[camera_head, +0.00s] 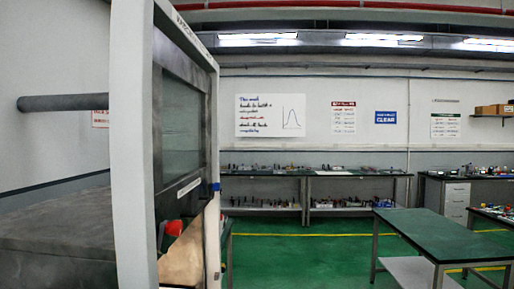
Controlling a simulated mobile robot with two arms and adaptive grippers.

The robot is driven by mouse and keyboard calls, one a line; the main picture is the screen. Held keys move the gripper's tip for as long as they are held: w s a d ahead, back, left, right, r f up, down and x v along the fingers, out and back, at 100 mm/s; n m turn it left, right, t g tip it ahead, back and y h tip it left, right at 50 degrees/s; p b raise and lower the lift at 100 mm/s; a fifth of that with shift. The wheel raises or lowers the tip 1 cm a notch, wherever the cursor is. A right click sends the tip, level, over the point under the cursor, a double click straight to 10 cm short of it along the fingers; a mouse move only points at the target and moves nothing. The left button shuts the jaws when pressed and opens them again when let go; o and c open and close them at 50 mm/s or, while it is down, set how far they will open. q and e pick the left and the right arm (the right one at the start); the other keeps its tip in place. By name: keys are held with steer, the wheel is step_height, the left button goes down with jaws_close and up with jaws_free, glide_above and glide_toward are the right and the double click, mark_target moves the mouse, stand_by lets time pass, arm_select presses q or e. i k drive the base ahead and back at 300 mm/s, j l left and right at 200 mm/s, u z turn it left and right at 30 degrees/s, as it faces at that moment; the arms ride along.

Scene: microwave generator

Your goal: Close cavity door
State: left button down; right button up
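A tall white-framed unit (131,150) stands close on the left, seen at a steep angle. Inside its frame is a grey panel with a dark glass window (182,130), which looks like the cavity door. I cannot tell whether it is open or how far. A red knob-like part (174,228) sits low on the unit, under a small white label (189,187). A small blue part (215,187) is at its right edge. Neither of my grippers is in view.
A grey metal box-like body (55,235) fills the lower left, with a dark pipe (65,102) above. A green-topped table (450,233) stands at right. Shelved benches (330,173) line the back wall. Green floor (300,262) between is clear.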

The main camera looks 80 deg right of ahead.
mark_target(183, 198)
steer(key=z, duration=1.85)
